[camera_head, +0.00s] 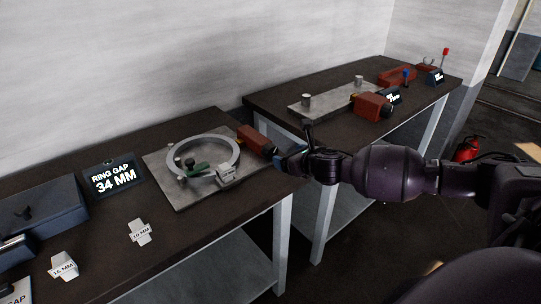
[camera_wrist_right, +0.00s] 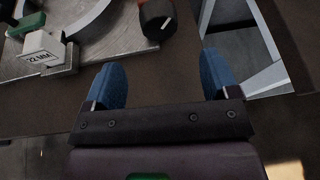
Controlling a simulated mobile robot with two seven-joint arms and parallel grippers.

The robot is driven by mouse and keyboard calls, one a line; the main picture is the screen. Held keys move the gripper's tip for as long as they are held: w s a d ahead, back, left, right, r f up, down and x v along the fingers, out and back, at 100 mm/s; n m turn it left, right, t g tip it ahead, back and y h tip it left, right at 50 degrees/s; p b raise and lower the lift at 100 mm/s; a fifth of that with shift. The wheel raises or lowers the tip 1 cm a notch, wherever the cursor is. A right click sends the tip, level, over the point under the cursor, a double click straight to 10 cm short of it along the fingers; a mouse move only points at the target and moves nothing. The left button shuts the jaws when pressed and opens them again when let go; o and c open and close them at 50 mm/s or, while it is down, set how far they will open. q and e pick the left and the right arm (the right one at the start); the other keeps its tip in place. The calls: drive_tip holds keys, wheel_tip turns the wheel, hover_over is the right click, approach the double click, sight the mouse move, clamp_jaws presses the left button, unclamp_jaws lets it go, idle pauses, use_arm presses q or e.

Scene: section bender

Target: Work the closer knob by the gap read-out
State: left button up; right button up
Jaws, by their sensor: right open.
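The gap read-out (camera_head: 113,179) stands on the near bench and reads "RING GAP 34 MM". The grey ring (camera_head: 180,150) lies on a metal plate (camera_head: 172,196) beside it. The red closer (camera_head: 252,138) sits at the plate's right edge, with a dark knob on its end. The knob (camera_wrist_right: 158,20) shows in the right wrist view with a white mark. My right gripper (camera_wrist_right: 160,84) is open and empty between its blue fingers. The knob lies ahead of the fingertips, apart from them. In the head view the gripper (camera_head: 284,154) is beside the knob. My left gripper is not in view.
A white 22 MM block (camera_wrist_right: 43,51) is at the ring, near a green part (camera_head: 196,169). The 10 MM block (camera_head: 140,232) and 16 MM block (camera_head: 63,267) lie on the near bench. A second bench (camera_head: 285,95) behind carries another red unit (camera_head: 371,106).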

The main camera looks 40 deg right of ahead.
sight(273, 152)
drive_tip(key=b+x, duration=0.1)
drive_tip(key=x, duration=0.7)
drive_tip(key=shift+s+a+f+b, duration=0.1)
drive_tip(key=shift+f+b, duration=0.05)
drive_tip(key=shift+b, duration=0.2)
drive_tip(key=shift+w, duration=0.4)
drive_tip(key=shift+c, duration=0.7)
drive_tip(key=c, duration=0.8)
